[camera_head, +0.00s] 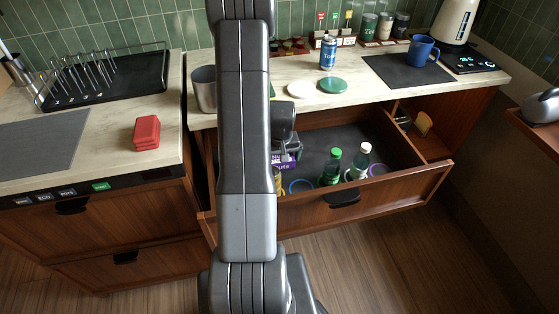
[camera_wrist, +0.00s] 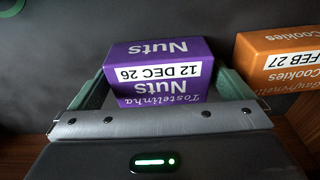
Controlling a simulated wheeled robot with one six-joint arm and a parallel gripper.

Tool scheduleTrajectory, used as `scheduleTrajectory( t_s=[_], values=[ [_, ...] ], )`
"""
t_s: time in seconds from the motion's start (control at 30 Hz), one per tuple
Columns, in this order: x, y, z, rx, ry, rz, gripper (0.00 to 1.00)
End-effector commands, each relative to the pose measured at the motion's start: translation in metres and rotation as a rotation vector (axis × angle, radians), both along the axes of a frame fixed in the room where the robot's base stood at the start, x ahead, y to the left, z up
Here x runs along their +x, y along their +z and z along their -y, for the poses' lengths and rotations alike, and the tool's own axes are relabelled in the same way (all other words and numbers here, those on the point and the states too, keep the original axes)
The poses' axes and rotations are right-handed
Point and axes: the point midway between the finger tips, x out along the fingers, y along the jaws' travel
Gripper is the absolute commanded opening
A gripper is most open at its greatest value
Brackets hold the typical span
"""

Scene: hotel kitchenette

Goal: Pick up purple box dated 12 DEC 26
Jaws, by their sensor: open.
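The purple box (camera_wrist: 155,52) reads "Nuts" and "12 DEC 26" in the wrist view. It lies in the open drawer (camera_head: 315,142), and a small part of the purple box (camera_head: 284,160) shows beside my arm in the head view. My gripper (camera_wrist: 161,76) is open, with one green-grey finger on each side of the box. A narrow gap shows at the right finger; contact at the left finger cannot be told. In the head view my gripper (camera_head: 287,150) is inside the drawer, and my arm hides much of its left part.
An orange Cookies box (camera_wrist: 285,62) marked FEB 27 stands close to the right finger. In the drawer, a green-capped bottle (camera_head: 331,167) and a white-capped bottle (camera_head: 359,163) stand to the right.

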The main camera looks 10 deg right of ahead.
Motion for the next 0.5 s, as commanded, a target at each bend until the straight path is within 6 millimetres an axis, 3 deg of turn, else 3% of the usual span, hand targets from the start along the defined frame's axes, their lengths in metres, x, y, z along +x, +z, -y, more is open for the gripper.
scheduleTrajectory(
  t_s=[0.23,0.43,0.5],
  values=[
    [0.0004,-0.0009,0.0,0.0,0.0,0.001,1.0],
    [0.0004,-0.0008,0.0001,0.0,0.0,0.001,0.61],
    [0.0005,-0.0006,0.0001,0.0,0.0,0.001,0.6]
  ],
)
